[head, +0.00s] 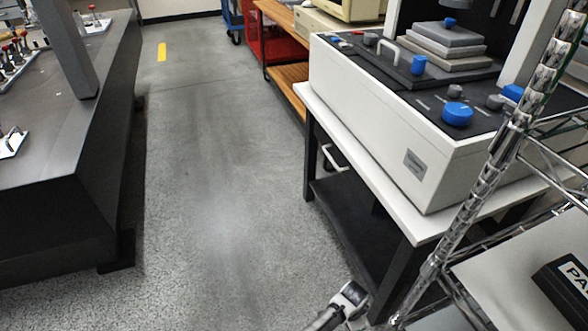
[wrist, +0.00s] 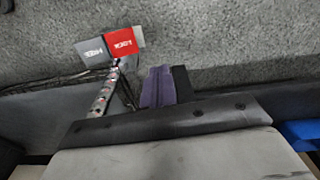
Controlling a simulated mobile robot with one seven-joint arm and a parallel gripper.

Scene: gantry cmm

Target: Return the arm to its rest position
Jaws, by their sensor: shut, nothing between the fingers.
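In the wrist view my gripper (wrist: 168,72) reaches up from a wide grey and black body along the bottom edge. Its two short fingers, one purplish and one black, are side by side and shut, with nothing seen between them. Grey floor lies behind the fingertips. The rest of the arm is out of frame there, and the fingers cannot be made out.
The wire rack's chrome post (head: 483,170) stands close on the right. A white machine (head: 375,125) sits on a table (head: 400,215). A dark bench (head: 70,190) stands left, with clear floor (head: 215,180) between. Red (wrist: 124,44) and grey (wrist: 92,51) tags show near my fingers.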

